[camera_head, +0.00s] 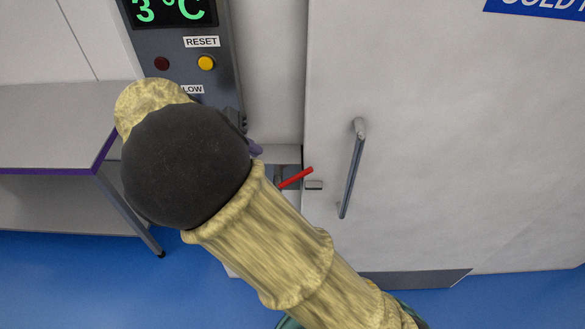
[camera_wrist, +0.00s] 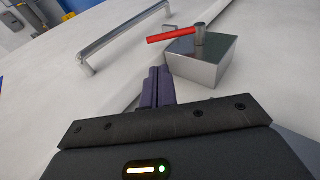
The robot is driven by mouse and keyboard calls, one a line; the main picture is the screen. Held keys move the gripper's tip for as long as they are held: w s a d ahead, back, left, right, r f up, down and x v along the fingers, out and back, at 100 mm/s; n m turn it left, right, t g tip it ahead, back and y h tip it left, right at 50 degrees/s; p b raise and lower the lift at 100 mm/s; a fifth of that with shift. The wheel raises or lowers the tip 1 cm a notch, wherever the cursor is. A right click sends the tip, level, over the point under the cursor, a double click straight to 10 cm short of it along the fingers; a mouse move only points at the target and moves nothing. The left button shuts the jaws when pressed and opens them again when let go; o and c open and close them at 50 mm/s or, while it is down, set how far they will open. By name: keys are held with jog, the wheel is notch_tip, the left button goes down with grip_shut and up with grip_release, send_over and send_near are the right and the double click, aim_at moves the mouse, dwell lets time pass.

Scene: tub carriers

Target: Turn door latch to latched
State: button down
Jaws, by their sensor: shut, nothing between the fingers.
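The door latch is a red lever (camera_head: 296,178) on a grey metal box beside the door's edge. In the head view the lever slants up to the right, its tip near a small metal catch (camera_head: 314,185) on the door. In the wrist view the red lever (camera_wrist: 173,35) sticks out from a post on top of the metal box (camera_wrist: 203,62), pointing left across the door seam. My gripper (camera_wrist: 158,74) is shut and empty, its dark purple fingertips just short of the box and apart from the lever. In the head view my arm hides most of the gripper.
The white cold-room door (camera_head: 430,130) has a long metal handle (camera_head: 352,168) right of the latch. A control panel (camera_head: 190,50) with a display and buttons is above the latch. A grey table (camera_head: 50,120) stands at the left. Blue floor (camera_head: 80,280) is clear below.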

aim_at(291, 180)
jog(key=shift+w, duration=0.1)
jog(key=p+x, duration=0.2)
jog(key=x, duration=0.5)
jog(key=p+x, duration=0.2)
jog(key=x, duration=0.5)
jog(key=shift+s+p, duration=0.2)
jog(key=shift+p, duration=0.1)
jog(key=shift+w+a+f+y, duration=0.15)
jog(key=shift+w+y, duration=0.05)
jog(key=shift+y, duration=0.1)
